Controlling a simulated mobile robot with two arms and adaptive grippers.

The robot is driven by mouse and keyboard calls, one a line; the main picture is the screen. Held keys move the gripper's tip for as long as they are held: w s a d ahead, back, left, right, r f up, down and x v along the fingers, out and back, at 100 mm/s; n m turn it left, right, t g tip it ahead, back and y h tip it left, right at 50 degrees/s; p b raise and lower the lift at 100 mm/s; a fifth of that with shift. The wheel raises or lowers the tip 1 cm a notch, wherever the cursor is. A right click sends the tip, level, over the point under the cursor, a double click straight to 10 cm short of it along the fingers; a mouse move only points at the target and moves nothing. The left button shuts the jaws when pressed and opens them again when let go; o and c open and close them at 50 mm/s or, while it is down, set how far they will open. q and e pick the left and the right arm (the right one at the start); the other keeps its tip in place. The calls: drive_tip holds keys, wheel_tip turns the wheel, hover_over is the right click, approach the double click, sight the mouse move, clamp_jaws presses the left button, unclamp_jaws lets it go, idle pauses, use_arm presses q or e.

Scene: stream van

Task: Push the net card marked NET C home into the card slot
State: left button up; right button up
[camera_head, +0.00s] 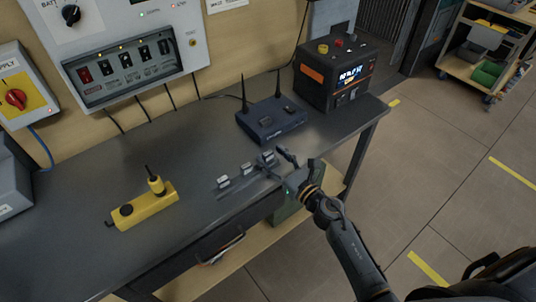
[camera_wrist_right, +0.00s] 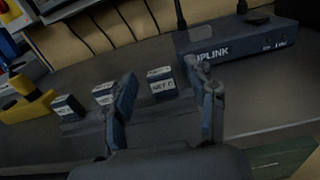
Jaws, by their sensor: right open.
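The card marked NET C (camera_wrist_right: 161,82) is a small dark block with a white label, the rightmost of three in a row on the bench. It also shows in the head view (camera_head: 267,157). My right gripper (camera_head: 279,161) is open just in front of it. In the right wrist view NET C appears between the open fingers (camera_wrist_right: 163,76); no grip on it shows. The dark blue UPLINK box (camera_head: 272,122) with two antennas stands behind, and a small dark piece is on its top. I cannot make out the card slot clearly. My left gripper is out of view.
Two similar cards (camera_head: 223,183) (camera_head: 247,168) stand left of NET C. A yellow block (camera_head: 147,207) with a black-tipped plug lies further left. A black and orange power unit (camera_head: 345,72) stands at the back right. The bench (camera_head: 75,240) is clear at the front left.

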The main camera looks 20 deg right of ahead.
drive_tip(key=x, duration=0.2)
drive_tip(key=shift+w+a, duration=0.15)
drive_tip(key=shift+w, duration=0.1)
drive_tip(key=c, duration=1)
